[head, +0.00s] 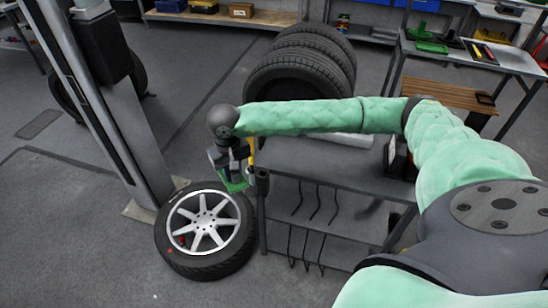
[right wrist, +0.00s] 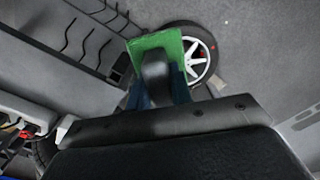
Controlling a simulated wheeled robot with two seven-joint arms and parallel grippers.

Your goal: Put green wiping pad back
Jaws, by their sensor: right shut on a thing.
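The green wiping pad (head: 234,186) is held in my right gripper (head: 227,171), at the left end of the dark metal cart. In the right wrist view the pad (right wrist: 142,45) shows as a green piece between the blue fingers (right wrist: 160,88), with a dark rounded part in front of its middle. The gripper is shut on the pad and holds it above the floor, near the far side of the lying wheel. My left gripper is out of view.
A wheel (head: 236,244) with a silver rim lies on the floor beside the cart (head: 310,155). Several black hooks (head: 316,203) hang on the cart's side. Stacked tyres (head: 300,75) stand behind it, and a lift post (head: 130,150) stands at left.

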